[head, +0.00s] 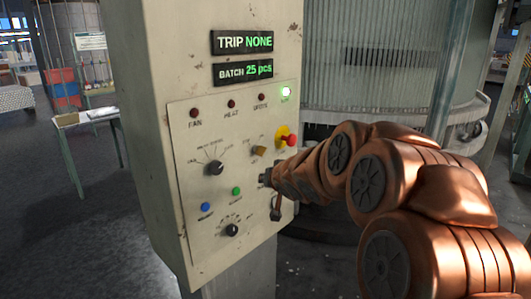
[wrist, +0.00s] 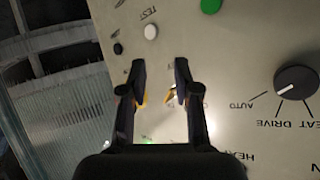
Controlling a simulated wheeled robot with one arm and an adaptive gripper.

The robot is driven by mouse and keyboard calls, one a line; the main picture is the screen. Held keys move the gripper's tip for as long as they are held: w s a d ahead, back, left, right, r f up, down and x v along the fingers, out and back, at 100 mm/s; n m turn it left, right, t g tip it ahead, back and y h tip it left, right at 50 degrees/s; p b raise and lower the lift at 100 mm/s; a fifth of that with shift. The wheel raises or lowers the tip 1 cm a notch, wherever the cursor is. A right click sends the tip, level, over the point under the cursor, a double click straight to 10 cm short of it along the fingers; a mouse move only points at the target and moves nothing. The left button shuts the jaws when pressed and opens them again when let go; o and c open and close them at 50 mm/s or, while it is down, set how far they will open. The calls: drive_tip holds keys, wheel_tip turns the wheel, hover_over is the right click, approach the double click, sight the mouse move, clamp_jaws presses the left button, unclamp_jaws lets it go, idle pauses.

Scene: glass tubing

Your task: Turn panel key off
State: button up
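The grey control panel (head: 215,215) stands upright in the head view. A small brass-coloured piece (head: 259,150), which looks like the key switch, sits on its right half, left of the red stop button (head: 291,140) on a yellow base. My gripper (head: 266,179) is just below that piece, close to the panel face. In the wrist view my gripper (wrist: 160,68) has its two fingers apart, with bare panel between the tips. A yellowish bit (wrist: 172,96) shows by the right finger; I cannot tell for sure that it is the key. Contact is not visible.
A black selector knob (wrist: 296,82) and a white button (wrist: 151,31) are near the fingers in the wrist view. Blue (head: 206,208) and green (head: 236,191) buttons sit left of my gripper. A large ribbed drum (head: 375,50) stands behind the panel.

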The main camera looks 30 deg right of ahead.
sight(265, 149)
drive_tip(key=w+d+r+t+y, duration=0.2)
drive_tip(key=d+r+t+y, duration=0.2)
drive_tip(key=d+t+y, duration=0.25)
drive_tip(key=shift+y, duration=0.35)
drive_tip(key=shift+p+x, duration=0.4)
drive_tip(key=shift+x, duration=3.4)
clamp_jaws()
